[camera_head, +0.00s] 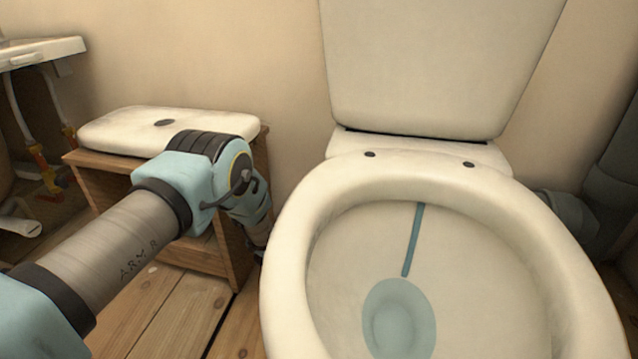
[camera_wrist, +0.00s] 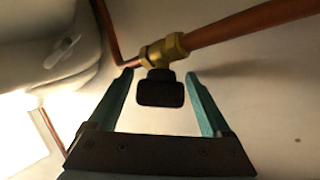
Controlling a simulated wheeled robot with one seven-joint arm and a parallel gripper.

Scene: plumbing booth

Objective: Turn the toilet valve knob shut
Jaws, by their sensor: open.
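The valve knob (camera_wrist: 160,92) is a dark, rounded block in the wrist view, below a brass valve body (camera_wrist: 162,50) on a copper pipe (camera_wrist: 245,24). My gripper (camera_wrist: 159,78) is open, with one teal finger on each side of the knob. A gap shows between the knob and each finger, so neither appears to touch it. In the head view the toilet (camera_head: 290,250) stands at centre right with its bowl open. My arm reaches down to the left of the bowl there, and the knob and my fingertips are hidden.
A wooden cabinet (camera_head: 245,262) with a white lid-like top (camera_head: 110,130) stands by the wall, close behind my arm. A white basin (camera_head: 40,52) with pipes is at far left. Wooden floor (camera_head: 150,310) shows between the cabinet and the toilet.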

